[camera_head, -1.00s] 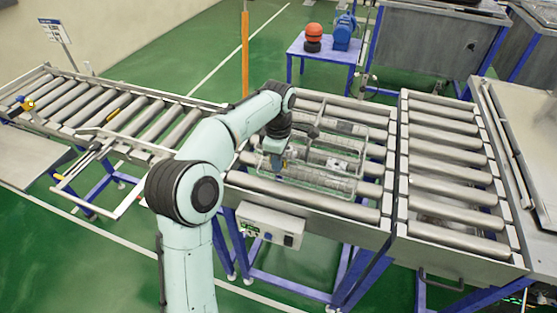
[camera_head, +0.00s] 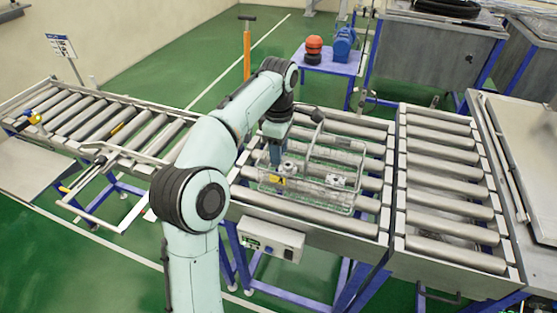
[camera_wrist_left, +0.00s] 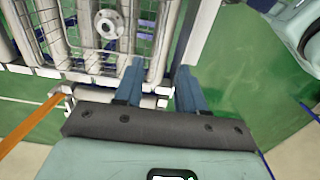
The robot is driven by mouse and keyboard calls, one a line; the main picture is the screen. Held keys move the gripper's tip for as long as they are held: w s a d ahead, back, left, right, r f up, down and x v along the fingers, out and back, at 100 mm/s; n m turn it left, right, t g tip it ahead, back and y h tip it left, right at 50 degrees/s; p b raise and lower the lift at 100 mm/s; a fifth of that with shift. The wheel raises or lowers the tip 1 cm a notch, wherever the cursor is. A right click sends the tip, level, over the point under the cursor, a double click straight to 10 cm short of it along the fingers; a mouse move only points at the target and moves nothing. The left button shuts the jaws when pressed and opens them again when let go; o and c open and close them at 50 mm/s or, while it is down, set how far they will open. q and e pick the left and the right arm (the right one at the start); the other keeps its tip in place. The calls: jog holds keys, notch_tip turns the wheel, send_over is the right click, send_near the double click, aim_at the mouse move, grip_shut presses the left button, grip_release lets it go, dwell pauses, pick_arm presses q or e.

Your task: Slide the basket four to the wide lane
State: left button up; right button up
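A wire basket (camera_head: 330,208) stands on the rollers of the middle conveyor section (camera_head: 365,223), holding small metal parts. The wide roller section (camera_head: 445,210) lies to its right, past a seam. I cannot tell which section the task calls the wide lane. My left gripper (camera_head: 275,160) points down at the basket's left side. In the left wrist view its two blue fingers (camera_wrist_left: 160,88) stand apart, with the basket's wire wall (camera_wrist_left: 60,40) beside the left finger. Whether a finger touches the wire is unclear. My right gripper is not in view.
A control box (camera_head: 268,238) hangs on the conveyor's front. A narrower roller line (camera_head: 75,110) with a sliding frame (camera_head: 110,190) runs left. A small blue table (camera_head: 335,62) stands behind. The rollers of the right section are clear.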

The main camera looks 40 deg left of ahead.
pick_arm(q)
jog(key=shift+r+p, duration=0.3)
jog(key=shift+r, duration=1.15)
